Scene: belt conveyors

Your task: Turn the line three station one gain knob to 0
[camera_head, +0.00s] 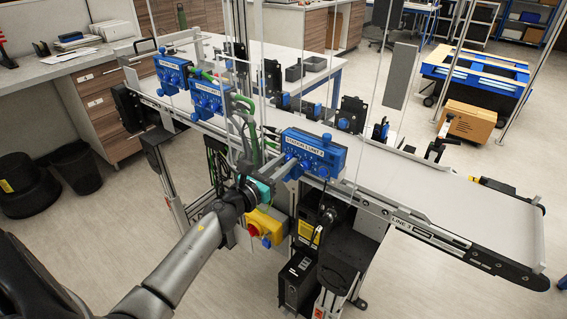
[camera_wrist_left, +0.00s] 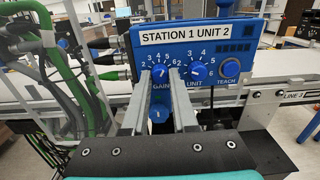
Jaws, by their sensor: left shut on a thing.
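The fingers cover part of the scale, and I cannot read the setting surely. In the head view the left gripper (camera_head: 284,171) reaches the box's front. My right gripper is not in view.
A unit knob (camera_wrist_left: 199,71) and a teach knob (camera_wrist_left: 229,71) sit just right of the gain knob. Green cables (camera_wrist_left: 75,65) hang close on the left. Two more blue boxes stand farther left along the line (camera_head: 208,98). A yellow switch box (camera_head: 266,226) is below my wrist.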

